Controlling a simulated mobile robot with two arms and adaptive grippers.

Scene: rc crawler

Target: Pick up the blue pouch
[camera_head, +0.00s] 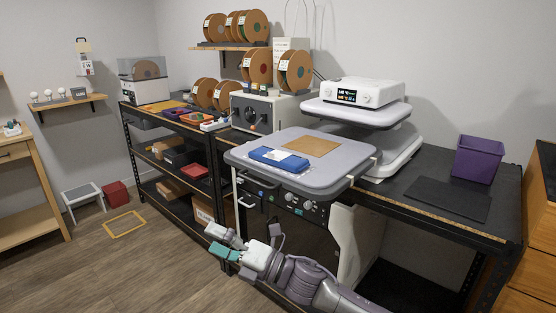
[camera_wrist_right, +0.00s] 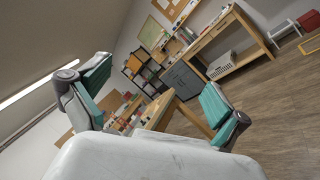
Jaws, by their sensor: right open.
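The blue pouch (camera_head: 279,159) lies flat on the light grey platform (camera_head: 335,176) of a press-like machine, beside a tan square sheet. A pale label shows on its top. My right gripper (camera_head: 221,243), with teal finger pads, is below and in front of the platform, to the left of the machine's lower front, apart from the pouch. In the right wrist view my right gripper (camera_wrist_right: 155,98) is open with its fingers wide apart and nothing between them. The pouch does not show in that view. My left gripper is not in view.
The tan sheet (camera_head: 311,146) lies on the platform. The raised upper plate (camera_head: 354,109) with a white control box overhangs to the right. A purple bin (camera_head: 478,159) and a dark mat (camera_head: 448,198) are on the black bench. Open floor (camera_head: 110,262) lies at left.

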